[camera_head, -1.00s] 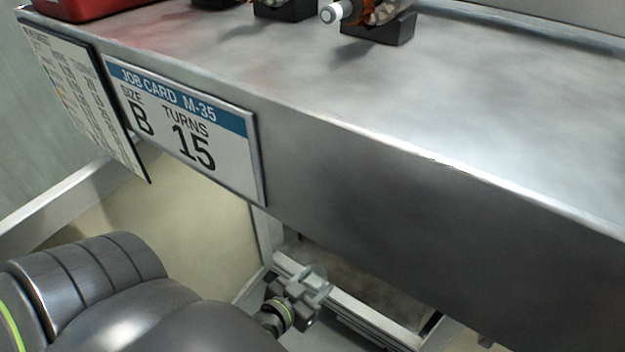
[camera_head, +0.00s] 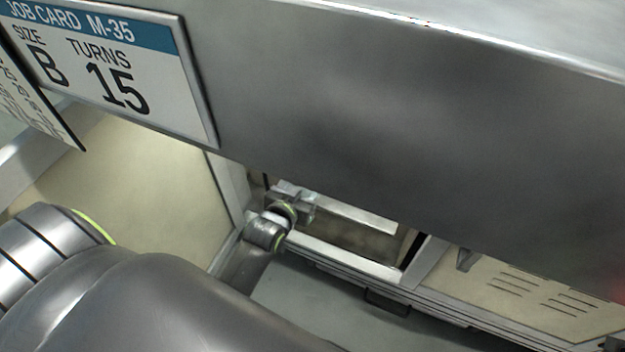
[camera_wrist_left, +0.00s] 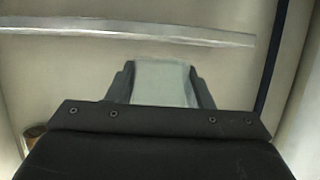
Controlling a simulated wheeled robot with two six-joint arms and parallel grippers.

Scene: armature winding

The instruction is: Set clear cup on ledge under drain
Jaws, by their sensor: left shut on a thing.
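My left gripper (camera_head: 300,202) is under the overhanging front of the metal bench, at the open frame below it. It is shut on the clear cup, which shows in the left wrist view as a pale, see-through shape (camera_wrist_left: 163,84) between the dark fingers. In the head view the cup is too small and faint to make out clearly. I cannot tell whether the cup touches anything below it. A pale metal bar (camera_wrist_left: 130,32) crosses beyond the gripper in the wrist view. I cannot tell for sure which part is the ledge, and no drain is clearly seen. My right gripper is not in view.
The bench front (camera_head: 400,130) hangs over my left arm. A job card (camera_head: 110,75) is fixed on it at the left. Below are a lower metal rail (camera_head: 345,259), a dark drawer handle (camera_head: 387,303) and a slotted cream panel (camera_head: 530,290).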

